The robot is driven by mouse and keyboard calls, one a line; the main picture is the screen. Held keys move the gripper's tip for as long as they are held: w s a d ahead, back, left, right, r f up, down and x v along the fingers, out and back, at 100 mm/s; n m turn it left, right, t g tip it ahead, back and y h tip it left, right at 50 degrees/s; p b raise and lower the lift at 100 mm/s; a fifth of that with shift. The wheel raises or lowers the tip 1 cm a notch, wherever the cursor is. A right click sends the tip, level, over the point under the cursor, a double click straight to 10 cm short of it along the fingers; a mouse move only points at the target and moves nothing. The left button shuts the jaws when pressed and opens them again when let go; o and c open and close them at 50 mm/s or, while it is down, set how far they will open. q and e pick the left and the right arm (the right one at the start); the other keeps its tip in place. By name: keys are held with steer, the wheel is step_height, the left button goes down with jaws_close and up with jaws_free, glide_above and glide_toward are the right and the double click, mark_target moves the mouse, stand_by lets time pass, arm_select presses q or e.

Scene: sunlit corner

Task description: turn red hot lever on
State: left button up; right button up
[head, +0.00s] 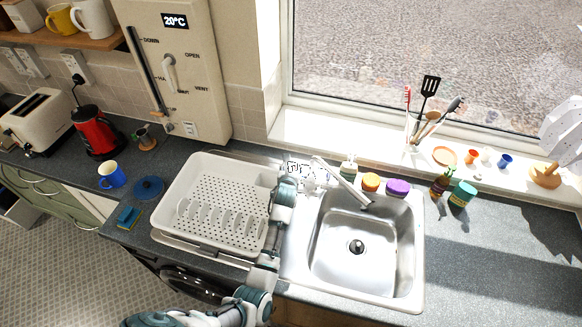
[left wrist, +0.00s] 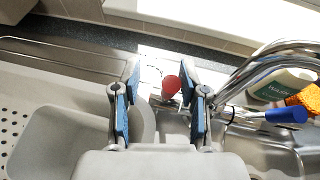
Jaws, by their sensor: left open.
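The red hot lever (left wrist: 171,87) shows in the left wrist view as a small red rounded end behind the sink. My left gripper (left wrist: 160,85) is open, with its two blue-padded fingers on either side of the red lever in the picture; I cannot tell whether they touch it. The blue lever (left wrist: 287,114) is to the right, by the chrome tap (left wrist: 245,80). In the head view my left gripper (head: 290,184) is between the dish rack and the sink, left of the tap (head: 342,184). The red lever is not clearly visible there. My right gripper is not in view.
The white dish rack (head: 188,170) stands to the left. The sink basin (head: 340,265) is empty.

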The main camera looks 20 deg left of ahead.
arm_select(q)
steer(key=shift+w+d, duration=0.1)
steer(key=shift+d, duration=0.2)
steer(key=shift+d+r, duration=0.1)
steer(key=shift+d, duration=0.5)
steer(key=c, duration=0.7)
steer(key=shift+r, duration=0.1)
jaws_close()
steer(key=shift+a, duration=0.4)
steer(key=shift+s+a+f, duration=0.15)
steer(key=shift+s+f, duration=0.05)
steer(key=shift+f, duration=0.05)
steer(key=shift+s+a+f+t+b, duration=0.1)
steer(key=shift+s+t+b, duration=0.15)
steer(key=shift+t+b, duration=0.15)
steer(key=shift+s+d+t, duration=0.2)
steer(key=shift+d+t, duration=0.2)
steer(key=o, duration=0.7)
jaws_free()
steer(key=shift+a, duration=0.1)
steer(key=shift+w+a, duration=0.1)
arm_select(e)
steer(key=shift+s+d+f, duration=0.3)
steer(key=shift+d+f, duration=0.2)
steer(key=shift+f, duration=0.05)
